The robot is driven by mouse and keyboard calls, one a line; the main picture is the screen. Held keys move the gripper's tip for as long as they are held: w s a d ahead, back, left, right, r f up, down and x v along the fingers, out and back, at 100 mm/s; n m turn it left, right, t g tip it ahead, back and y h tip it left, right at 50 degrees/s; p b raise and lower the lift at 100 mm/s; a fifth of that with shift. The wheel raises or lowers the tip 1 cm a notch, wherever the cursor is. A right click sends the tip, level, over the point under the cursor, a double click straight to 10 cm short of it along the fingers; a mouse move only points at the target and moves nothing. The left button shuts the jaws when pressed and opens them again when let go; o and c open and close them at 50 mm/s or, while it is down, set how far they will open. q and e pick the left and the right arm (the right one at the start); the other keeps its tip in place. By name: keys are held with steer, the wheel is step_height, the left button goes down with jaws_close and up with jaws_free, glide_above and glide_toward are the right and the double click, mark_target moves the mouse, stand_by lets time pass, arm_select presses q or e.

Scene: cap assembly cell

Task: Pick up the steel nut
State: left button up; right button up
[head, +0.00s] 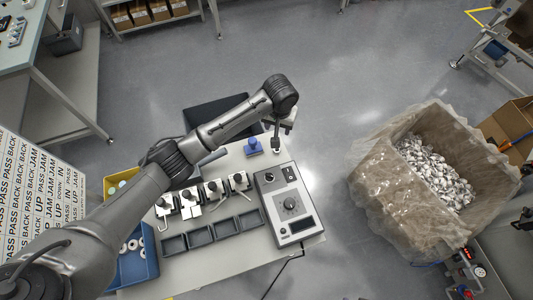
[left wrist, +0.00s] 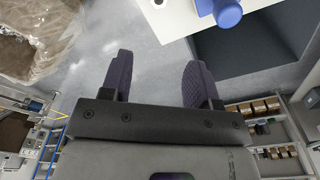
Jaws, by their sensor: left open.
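A small pale ring with a dark centre (left wrist: 160,3) is cut by the top edge of the left wrist view, on the white table; it looks like the steel nut, but it is too small to be sure. In the head view a small round piece (head: 278,151) shows at the same table corner, just below my left gripper (head: 276,137). In the left wrist view my left gripper (left wrist: 159,62) has its two dark fingers wide apart with nothing between them. The ring lies beyond the fingertips, apart from them. My right gripper is not in view.
A blue part (head: 252,146) stands left of the round piece. A control box (head: 287,203), clamp fixtures (head: 190,201), grey trays (head: 199,238) and a blue bin (head: 139,265) crowd the white table (head: 232,252). A lined crate (head: 380,195) of metal pieces stands right, across clear floor.

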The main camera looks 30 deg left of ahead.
arm_select(q)
steer(key=n, duration=0.2)
steer(key=n+b, duration=0.2)
glide_above(277, 150)
steer(key=shift+g, duration=0.4)
steer(key=f, duration=0.8)
steer(key=shift+a+f, duration=0.2)
steer(key=shift+f, duration=0.05)
step_height(277, 150, down, 4)
steer(key=shift+d+f+b, duration=0.15)
steer(key=shift+f+b, duration=0.1)
steer(key=shift+b, duration=0.3)
steer(key=shift+f, duration=0.35)
steer(key=shift+c, duration=0.2)
jaws_close()
